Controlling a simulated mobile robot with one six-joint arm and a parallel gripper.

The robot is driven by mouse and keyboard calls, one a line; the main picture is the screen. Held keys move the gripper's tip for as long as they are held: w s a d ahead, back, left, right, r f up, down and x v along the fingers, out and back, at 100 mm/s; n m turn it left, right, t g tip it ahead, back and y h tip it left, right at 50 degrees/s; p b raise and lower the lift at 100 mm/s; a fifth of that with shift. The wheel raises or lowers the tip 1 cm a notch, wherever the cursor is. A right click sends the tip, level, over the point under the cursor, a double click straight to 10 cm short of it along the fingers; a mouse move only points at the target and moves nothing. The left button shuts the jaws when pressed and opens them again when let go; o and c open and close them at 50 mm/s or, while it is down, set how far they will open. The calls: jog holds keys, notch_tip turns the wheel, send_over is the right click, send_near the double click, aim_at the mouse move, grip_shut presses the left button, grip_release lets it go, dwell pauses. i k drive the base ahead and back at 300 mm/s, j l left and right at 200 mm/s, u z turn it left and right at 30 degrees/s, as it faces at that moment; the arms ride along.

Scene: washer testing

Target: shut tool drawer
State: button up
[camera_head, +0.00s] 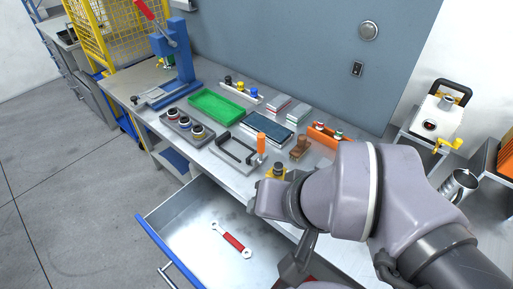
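The tool drawer (181,217) is pulled out from under the front of the workbench. It has grey metal walls, a blue front edge (166,250) and a silver bar handle (167,274). A wrench with a red grip (233,242) lies on its floor. My arm reaches in from the right and covers the drawer's right part. Dark grey parts at the lower middle, below my wrist, seem to be my gripper (297,262). They are over or beside the drawer's right side; I cannot tell which. Its fingertips are not clear, and no held thing shows.
The workbench (222,170) above holds a green tray (216,106), a tray of small jars (186,124), a blue press (179,62) and an orange-handled tool (261,143). Open grey floor (80,190) lies left of the drawer.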

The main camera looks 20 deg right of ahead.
aim_at(181, 226)
jog(key=k+u, duration=0.1)
jog(key=u, duration=0.3)
jog(key=k+u, duration=0.1)
jog(key=u, duration=0.25)
jog(key=j+u, duration=0.1)
jog(key=u, duration=0.3)
jog(key=i+j+u, duration=0.1)
jog(key=j+u, duration=0.35)
jog(key=j, duration=0.6)
